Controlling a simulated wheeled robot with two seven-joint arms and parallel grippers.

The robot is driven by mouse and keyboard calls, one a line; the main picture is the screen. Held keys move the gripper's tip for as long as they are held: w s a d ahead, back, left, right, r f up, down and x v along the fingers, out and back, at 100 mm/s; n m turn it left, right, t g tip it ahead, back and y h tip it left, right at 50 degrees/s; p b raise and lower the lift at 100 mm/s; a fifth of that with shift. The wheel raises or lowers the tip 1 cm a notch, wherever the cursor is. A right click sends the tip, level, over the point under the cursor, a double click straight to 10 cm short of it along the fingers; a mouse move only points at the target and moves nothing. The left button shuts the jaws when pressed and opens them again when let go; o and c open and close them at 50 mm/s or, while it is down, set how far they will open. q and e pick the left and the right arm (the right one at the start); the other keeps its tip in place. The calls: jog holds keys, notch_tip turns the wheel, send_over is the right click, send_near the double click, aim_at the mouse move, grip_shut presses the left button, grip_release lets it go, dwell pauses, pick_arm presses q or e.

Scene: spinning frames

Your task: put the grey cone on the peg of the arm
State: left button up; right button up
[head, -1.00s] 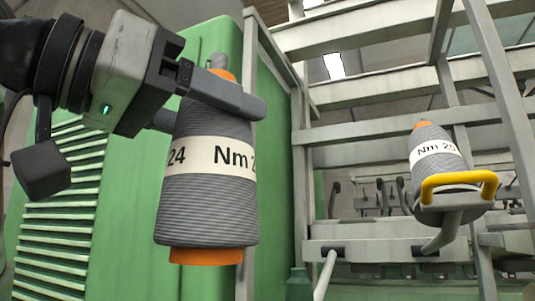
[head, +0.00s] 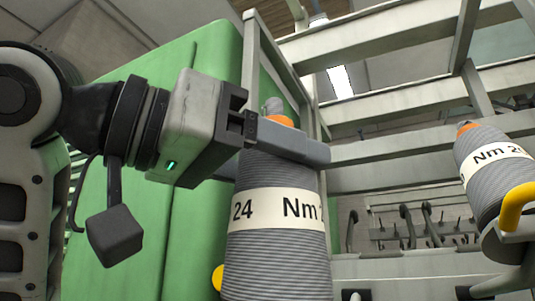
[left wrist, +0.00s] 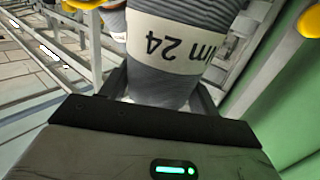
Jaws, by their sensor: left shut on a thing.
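The grey cone (head: 278,262) has a white band reading "Nm 2…" and an orange ring near its top. My left gripper (head: 285,148) is shut around its upper end, and the cone hangs upright, its base below the frame. The cone also shows close up in the left wrist view (left wrist: 178,70), between the fingers. A yellow rounded part (head: 217,278) shows at the cone's lower left, mostly hidden; I cannot tell if it belongs to an arm. No bare peg is visible. My right gripper is not in view.
Another grey cone (head: 490,165) sits at the right on a holder with a yellow handle (head: 516,207). Pale frame beams (head: 385,98) cross behind. A green cabinet (head: 170,215) stands at the left behind my arm.

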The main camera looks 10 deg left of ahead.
pick_arm(q)
jog(key=shift+w+d+p, duration=1.1)
jog(key=shift+w+d, duration=0.6)
jog(key=shift+w, duration=3.8)
notch_tip(320, 180, down, 7)
jog(key=shift+s+b, duration=0.1)
jog(key=shift+b, duration=0.55)
jog(key=shift+f+b, duration=0.75)
jog(key=shift+f, duration=0.65)
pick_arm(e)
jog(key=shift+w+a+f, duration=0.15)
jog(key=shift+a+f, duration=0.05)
